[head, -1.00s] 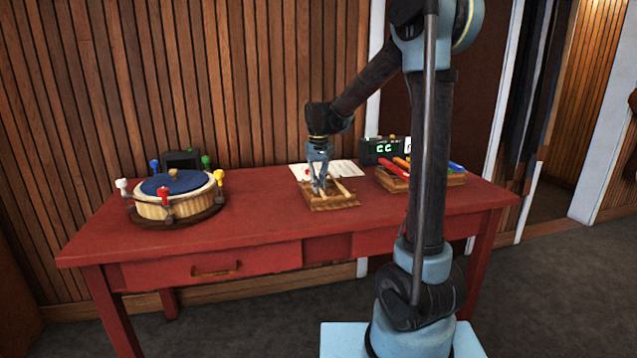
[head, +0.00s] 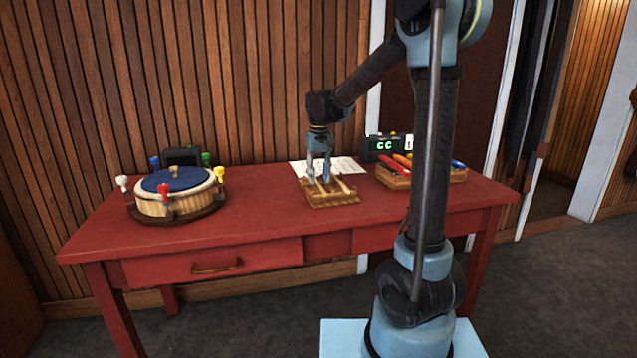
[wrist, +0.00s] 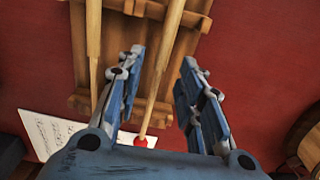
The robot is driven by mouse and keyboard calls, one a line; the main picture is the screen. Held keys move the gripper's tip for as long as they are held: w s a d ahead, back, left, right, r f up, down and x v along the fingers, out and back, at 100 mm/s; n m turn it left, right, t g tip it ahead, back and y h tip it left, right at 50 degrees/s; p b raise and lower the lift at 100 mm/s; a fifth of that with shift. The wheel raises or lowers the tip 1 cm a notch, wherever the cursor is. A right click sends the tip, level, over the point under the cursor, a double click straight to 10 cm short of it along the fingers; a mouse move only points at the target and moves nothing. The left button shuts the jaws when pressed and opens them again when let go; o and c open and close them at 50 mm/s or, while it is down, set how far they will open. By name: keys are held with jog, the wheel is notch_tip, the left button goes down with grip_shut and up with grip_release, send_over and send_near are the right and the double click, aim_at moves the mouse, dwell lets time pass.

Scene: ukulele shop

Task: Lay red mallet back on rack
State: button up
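The wooden rack (head: 335,203) lies on the red table in the head view; its rails show in the wrist view (wrist: 112,104). The red mallet (wrist: 141,142) lies across the rack, its red head towards the paper side and its pale handle running up between my fingers in the wrist view. A second pale handle (wrist: 93,38) lies to its left on the rack; its head is not clear. My gripper (wrist: 163,58) is open, with its fingers on either side of the red mallet's handle and gaps between. In the head view my gripper (head: 318,180) is just above the rack.
A printed sheet (head: 347,167) lies behind the rack. A tuner showing CC (head: 382,148) and a wooden tray (head: 425,179) with coloured tools stand to the right. A round wooden drum-like body (head: 178,204) with coloured clamps stands left. The table between is clear.

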notch_tip(320, 180, up, 9)
jog(key=s+d+f, duration=0.1)
jog(key=s+d, duration=0.7)
jog(key=d, duration=0.1)
jog(key=s+d+f+m+t, duration=0.1)
jog(key=s+d+f, duration=0.5)
jog(key=s+f, duration=0.3)
jog(key=s+d+f+m+t, duration=0.1)
jog(key=s+d+f, duration=0.5)
jog(key=s, duration=0.8)
notch_tip(320, 180, down, 3)
jog(key=shift+s+d+f+m, duration=0.1)
jog(key=shift+s+d+m, duration=0.1)
jog(key=shift+s+m, duration=0.25)
jog(key=shift+w, duration=0.1)
